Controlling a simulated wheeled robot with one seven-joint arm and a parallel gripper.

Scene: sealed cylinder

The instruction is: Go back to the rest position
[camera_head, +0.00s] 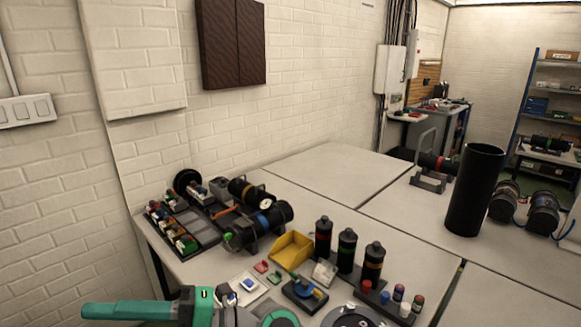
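My arm crosses the bottom edge of the head view. Its teal and black end, my gripper (130,311), is at the lower left, pointing left in front of the table's near left corner. Only one long teal finger shows clearly, so I cannot tell whether it is open or shut. Nothing visible hangs from it. A black cylinder with end fittings (260,225) lies on the table (335,170), beyond and to the right of my gripper and apart from it. A tall black tube (475,190) stands upright at the right.
A parts tray (185,232), a yellow bin (291,250) and several black bottles (347,250) crowd the near table. Small coloured caps (398,293) stand near its front. A brick wall (50,170) bounds the left. The table's far middle is clear.

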